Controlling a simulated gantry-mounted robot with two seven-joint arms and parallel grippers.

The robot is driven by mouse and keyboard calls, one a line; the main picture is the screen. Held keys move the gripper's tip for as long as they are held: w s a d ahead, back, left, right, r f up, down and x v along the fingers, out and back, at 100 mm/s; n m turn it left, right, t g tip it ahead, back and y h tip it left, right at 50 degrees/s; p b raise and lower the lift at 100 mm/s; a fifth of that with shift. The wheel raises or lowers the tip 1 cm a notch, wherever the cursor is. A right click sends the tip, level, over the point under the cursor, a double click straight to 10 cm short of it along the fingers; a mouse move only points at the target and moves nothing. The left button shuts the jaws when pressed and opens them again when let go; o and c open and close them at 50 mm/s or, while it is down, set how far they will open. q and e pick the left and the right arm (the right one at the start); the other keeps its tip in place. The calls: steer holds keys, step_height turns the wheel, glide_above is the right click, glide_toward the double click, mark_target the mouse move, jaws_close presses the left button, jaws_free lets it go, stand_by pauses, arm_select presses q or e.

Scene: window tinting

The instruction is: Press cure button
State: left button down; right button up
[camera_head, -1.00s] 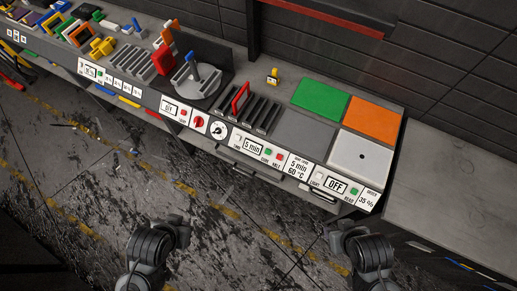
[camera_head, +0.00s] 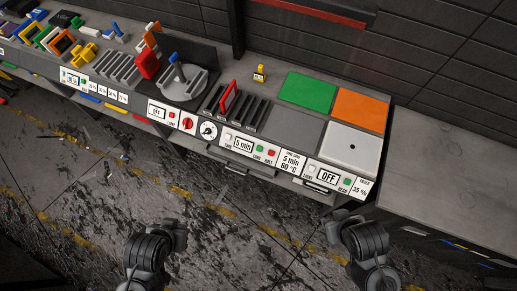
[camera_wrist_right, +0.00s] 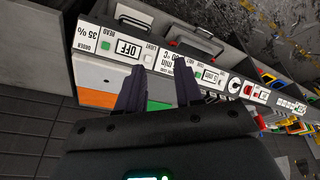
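The cure button is a small green button (camera_head: 258,149) on the white front panel of the bench in the head view. My left gripper cannot be made out; only dark arm parts show.
Green (camera_head: 308,89) and orange (camera_head: 360,110) squares and a white plate (camera_head: 351,147) lie on the bench top. A drawer handle juts out below the panel.

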steer(key=shift+a, duration=0.1)
jaws_close()
stand_by(0.9)
stand_by(0.5)
